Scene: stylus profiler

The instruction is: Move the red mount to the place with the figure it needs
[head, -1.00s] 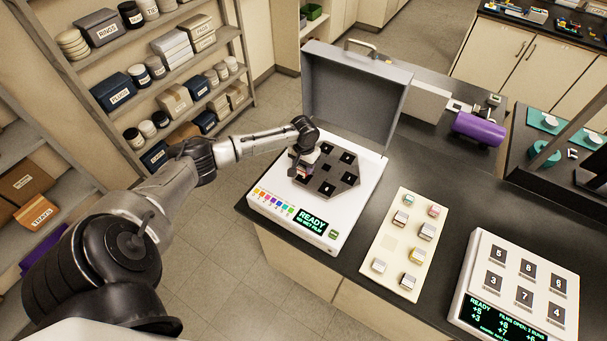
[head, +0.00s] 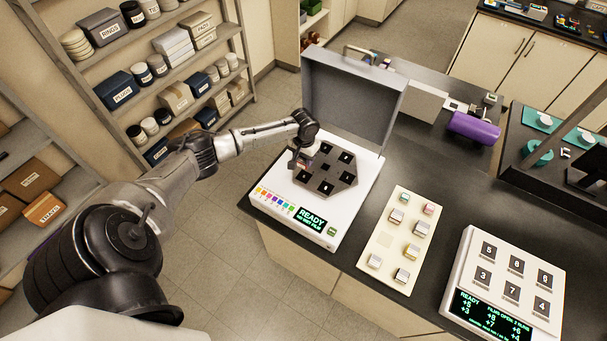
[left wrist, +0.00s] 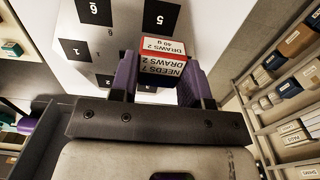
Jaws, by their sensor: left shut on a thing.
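My left gripper (left wrist: 160,88) has purple fingers shut on the red mount (left wrist: 165,44). The mount's labels show red-edged "DRAWS 2" and "NEEDS 7", upside down in part. In the head view, my left gripper (head: 303,163) is at the left side of the profiler's dark hexagonal plate (head: 335,166), with the mount barely visible. In the left wrist view, black squares 6 (left wrist: 93,12), 5 (left wrist: 161,17) and 1 (left wrist: 75,48) lie beyond the mount. Whether the mount touches the plate cannot be told. My right gripper is out of view.
The profiler's lid (head: 352,100) stands open behind the plate; its screen (head: 299,217) reads READY. A cream tray (head: 386,240) with several small mounts lies to the right. A white unit (head: 505,292) with numbered squares stands further right. Shelves fill the left.

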